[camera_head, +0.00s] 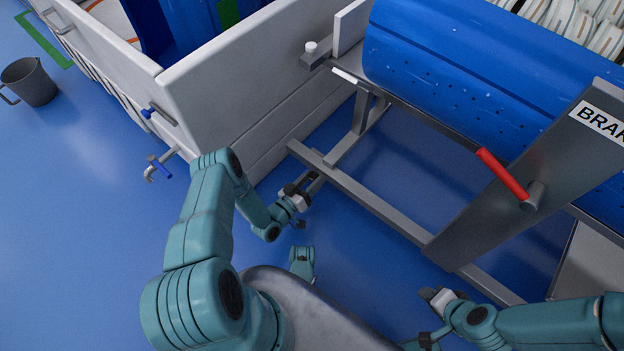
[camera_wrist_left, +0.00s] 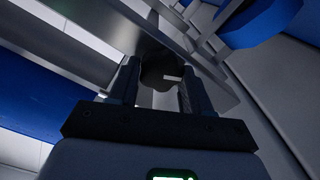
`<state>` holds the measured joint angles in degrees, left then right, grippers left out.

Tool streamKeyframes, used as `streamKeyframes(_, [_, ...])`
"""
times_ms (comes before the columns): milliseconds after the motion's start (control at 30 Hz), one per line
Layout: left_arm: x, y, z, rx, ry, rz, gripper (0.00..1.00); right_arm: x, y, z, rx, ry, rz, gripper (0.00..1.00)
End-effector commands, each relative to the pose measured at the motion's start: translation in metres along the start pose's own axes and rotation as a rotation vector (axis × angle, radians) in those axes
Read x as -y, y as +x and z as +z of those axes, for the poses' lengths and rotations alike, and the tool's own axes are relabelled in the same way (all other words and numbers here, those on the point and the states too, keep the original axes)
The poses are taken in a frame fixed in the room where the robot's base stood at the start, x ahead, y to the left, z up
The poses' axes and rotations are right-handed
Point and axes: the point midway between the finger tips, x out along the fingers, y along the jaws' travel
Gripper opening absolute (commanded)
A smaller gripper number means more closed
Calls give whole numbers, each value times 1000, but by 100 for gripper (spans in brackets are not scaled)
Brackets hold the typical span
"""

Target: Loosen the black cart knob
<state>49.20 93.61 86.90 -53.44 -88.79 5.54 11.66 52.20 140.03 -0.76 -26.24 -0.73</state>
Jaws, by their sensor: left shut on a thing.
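The black knob (camera_wrist_left: 160,74) shows in the left wrist view between the two fingers of my left gripper (camera_wrist_left: 157,90), in front of a grey metal bar of the cart frame (camera_wrist_left: 158,30). The gripper is shut on it. The knob cannot be made out there. My right gripper (camera_head: 432,294) is low at the bottom right, near the frame's lower rail. Whether its fingers are open cannot be told.
A white tub (camera_head: 245,75) with blue-handled taps (camera_head: 160,167) stands at the upper left. A perforated blue drum (camera_head: 480,75) lies over the frame. A grey brake panel (camera_head: 548,175) with a red lever (camera_head: 502,173) rises at the right. A grey jug (camera_head: 28,82) stands far left on open blue floor.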

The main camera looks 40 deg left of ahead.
Motion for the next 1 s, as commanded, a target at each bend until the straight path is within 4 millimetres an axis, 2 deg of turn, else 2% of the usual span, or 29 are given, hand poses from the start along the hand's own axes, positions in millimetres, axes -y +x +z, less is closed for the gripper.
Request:
streamKeyframes(500, [2, -1, 1, 1, -428, -2, 18, 0, 0, 0, 0, 0, 0, 43])
streamKeyframes(1000, [2, -2, 2, 1, -594, -3, 18, 0, 0, 0, 0, 0, 0, 43])
